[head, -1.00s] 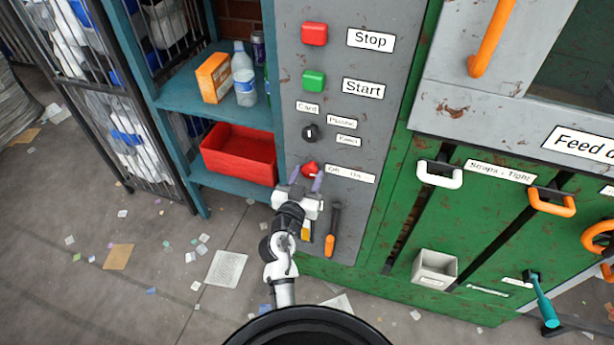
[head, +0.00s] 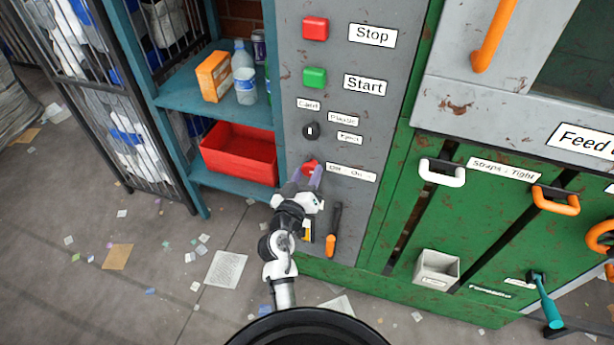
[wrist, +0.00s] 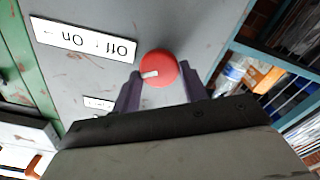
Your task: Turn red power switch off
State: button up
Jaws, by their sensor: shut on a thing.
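The red power switch (head: 309,166) is a round knob on the grey control panel, left of the "Off - On" label (head: 350,173). In the wrist view the red knob (wrist: 158,68) shows a pale pointer mark on its lower left, and the label (wrist: 84,39) appears upside down. My gripper (head: 306,180) is at the knob, with its purple fingers on either side of it. In the wrist view my gripper (wrist: 160,88) is shut on the knob. The finger contact points are partly hidden behind the knob.
Above on the panel are a red Stop button (head: 315,29), a green Start button (head: 314,78) and a black selector knob (head: 311,131). A blue shelf with a red bin (head: 238,154) stands left.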

jog(key=n, duration=0.6)
jog(key=shift+a+p, duration=0.1)
jog(key=shift+p, duration=0.25)
jog(key=n+p, duration=0.1)
jog(key=n, duration=0.5)
jog(key=shift+w+f+p, duration=0.1)
jog(key=shift+p, duration=0.25)
jog(key=o, duration=0.9)
jog(key=shift+o, duration=0.2)
jog(key=shift+f, duration=0.15)
